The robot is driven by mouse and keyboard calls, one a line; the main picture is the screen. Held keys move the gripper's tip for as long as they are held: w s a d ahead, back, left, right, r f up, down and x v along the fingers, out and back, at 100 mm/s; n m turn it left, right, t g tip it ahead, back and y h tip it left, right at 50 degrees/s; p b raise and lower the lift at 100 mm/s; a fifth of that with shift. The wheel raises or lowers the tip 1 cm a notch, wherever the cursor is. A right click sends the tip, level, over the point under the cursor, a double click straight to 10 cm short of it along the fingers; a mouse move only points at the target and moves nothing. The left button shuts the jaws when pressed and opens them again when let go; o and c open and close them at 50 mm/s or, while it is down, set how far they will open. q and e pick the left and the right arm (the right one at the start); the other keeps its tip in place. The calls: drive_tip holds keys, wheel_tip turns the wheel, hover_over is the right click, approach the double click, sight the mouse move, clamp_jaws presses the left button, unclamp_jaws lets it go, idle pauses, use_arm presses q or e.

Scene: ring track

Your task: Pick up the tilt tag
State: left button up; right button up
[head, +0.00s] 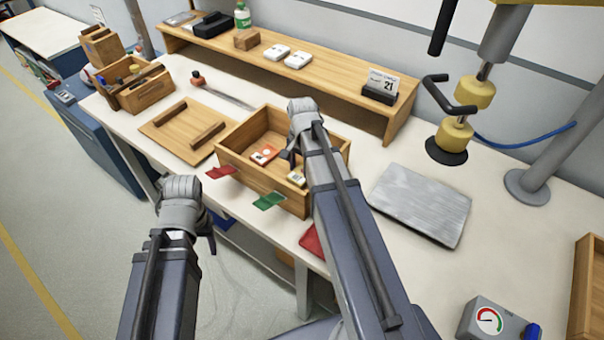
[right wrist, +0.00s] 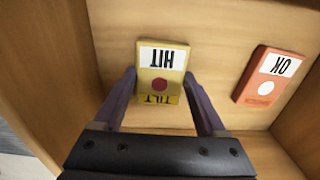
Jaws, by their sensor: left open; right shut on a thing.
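The yellow tilt tag (right wrist: 161,72), with a white label and a red dot, is in the wooden box (head: 237,166); it also shows in the head view (head: 297,179). My right gripper (right wrist: 160,84) reaches into the box, its two fingers against the tag's sides, shut on it. In the right wrist view the tag is at the box floor; I cannot tell whether it is lifted. An orange-red OK tag (right wrist: 270,78) lies apart from it on the right. My left gripper (head: 205,235) hangs open and empty in front of the bench.
Red (head: 221,172) and green (head: 270,201) patches are at the box's front edge. A wooden lid (head: 182,125) lies left of the box and a grey metal plate (head: 420,203) right. A wooden shelf (head: 300,80) runs behind. The box walls surround my right fingers.

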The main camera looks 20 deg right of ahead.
drive_tip(key=shift+r, duration=0.1)
use_arm(q)
wheel_tip(320, 180, up, 16)
drive_tip(key=p, duration=1.6)
use_arm(e)
wheel_tip(320, 180, up, 16)
drive_tip(key=b, duration=0.6)
hover_over(302, 172)
wheel_tip(302, 172, down, 6)
use_arm(q)
wheel_tip(302, 172, down, 6)
drive_tip(key=shift+c, duration=0.2)
use_arm(e)
drive_tip(key=shift+s, duration=0.1)
